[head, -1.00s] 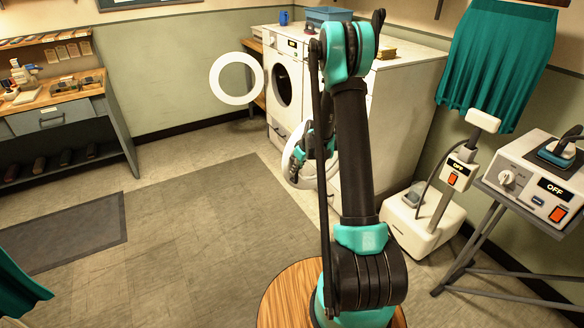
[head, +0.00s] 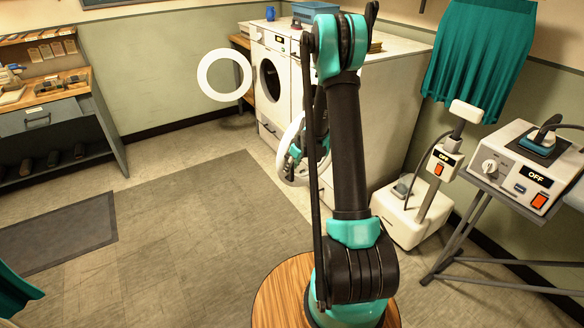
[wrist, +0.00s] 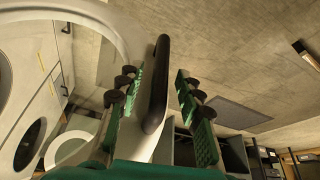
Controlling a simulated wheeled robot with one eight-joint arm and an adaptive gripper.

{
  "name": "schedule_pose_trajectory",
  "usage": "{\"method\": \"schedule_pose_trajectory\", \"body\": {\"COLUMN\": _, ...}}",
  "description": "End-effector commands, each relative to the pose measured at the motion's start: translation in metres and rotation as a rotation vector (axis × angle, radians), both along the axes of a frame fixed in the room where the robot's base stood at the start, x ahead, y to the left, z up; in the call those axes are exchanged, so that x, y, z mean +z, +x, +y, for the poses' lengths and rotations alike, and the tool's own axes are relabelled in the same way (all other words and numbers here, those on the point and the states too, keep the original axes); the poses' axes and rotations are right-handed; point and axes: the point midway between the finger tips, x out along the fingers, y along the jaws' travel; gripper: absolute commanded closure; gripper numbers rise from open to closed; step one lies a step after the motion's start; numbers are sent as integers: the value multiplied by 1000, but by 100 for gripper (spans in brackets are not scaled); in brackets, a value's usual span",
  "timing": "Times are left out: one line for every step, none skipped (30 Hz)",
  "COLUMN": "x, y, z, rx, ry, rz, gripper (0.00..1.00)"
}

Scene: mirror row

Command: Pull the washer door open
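The white round washer door (head: 284,164) stands out from the front of the nearer white machine in the head view, partly hidden by my arm. Its pale curved rim (wrist: 108,25) crosses the upper left of the wrist view. The left finger looks close against the bar; a gap shows on the right finger's side. My gripper is open around the handle. In the head view my gripper (head: 296,150) is at the door, mostly behind my arm.
The farther machine (head: 268,78) has its ring door (head: 224,75) swung out to the left. A white box on the floor (head: 400,220) and a stand with a switch unit (head: 525,170) are on the right. The floor at left centre (head: 190,205) is clear.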

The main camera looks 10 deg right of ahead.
Motion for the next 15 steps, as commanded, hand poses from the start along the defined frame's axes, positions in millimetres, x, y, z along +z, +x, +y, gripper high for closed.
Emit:
{"method": "schedule_pose_trajectory", "body": {"x": 0, "y": 0, "z": 0, "rx": 0, "ry": 0, "rz": 0, "gripper": 64}}
{"method": "schedule_pose_trajectory", "body": {"x": 0, "y": 0, "z": 0, "rx": 0, "ry": 0, "rz": 0, "gripper": 64}}
{"method": "schedule_pose_trajectory", "body": {"x": 0, "y": 0, "z": 0, "rx": 0, "ry": -1, "rz": -1, "gripper": 64}}
{"method": "schedule_pose_trajectory", "body": {"x": 0, "y": 0, "z": 0, "rx": 0, "ry": -1, "rz": -1, "gripper": 64}}
{"method": "schedule_pose_trajectory", "body": {"x": 0, "y": 0, "z": 0, "rx": 0, "ry": -1, "rz": -1, "gripper": 64}}
{"method": "schedule_pose_trajectory", "body": {"x": 0, "y": 0, "z": -1, "rx": 0, "ry": -1, "rz": -1, "gripper": 64}}
{"method": "schedule_pose_trajectory", "body": {"x": 1, "y": 0, "z": -1, "rx": 0, "ry": -1, "rz": -1, "gripper": 64}}
{"method": "schedule_pose_trajectory", "body": {"x": 2, "y": 0, "z": -1, "rx": 0, "ry": -1, "rz": -1, "gripper": 64}}
{"method": "schedule_pose_trajectory", "body": {"x": 4, "y": -1, "z": -1, "rx": 0, "ry": -1, "rz": -1, "gripper": 64}}
{"method": "schedule_pose_trajectory", "body": {"x": 6, "y": -2, "z": -2, "rx": 0, "ry": -1, "rz": -1, "gripper": 64}}
{"method": "schedule_pose_trajectory", "body": {"x": 9, "y": -3, "z": -3, "rx": 0, "ry": -1, "rz": -1, "gripper": 64}}
{"method": "schedule_pose_trajectory", "body": {"x": 14, "y": -4, "z": -4, "rx": 0, "ry": -1, "rz": -1, "gripper": 64}}
{"method": "schedule_pose_trajectory", "body": {"x": 17, "y": -5, "z": -5, "rx": 0, "ry": -1, "rz": -1, "gripper": 64}}
{"method": "schedule_pose_trajectory", "body": {"x": 21, "y": -7, "z": -6, "rx": 0, "ry": -1, "rz": -1, "gripper": 64}}
{"method": "schedule_pose_trajectory", "body": {"x": 27, "y": -9, "z": -7, "rx": -1, "ry": 0, "rz": 0, "gripper": 64}}
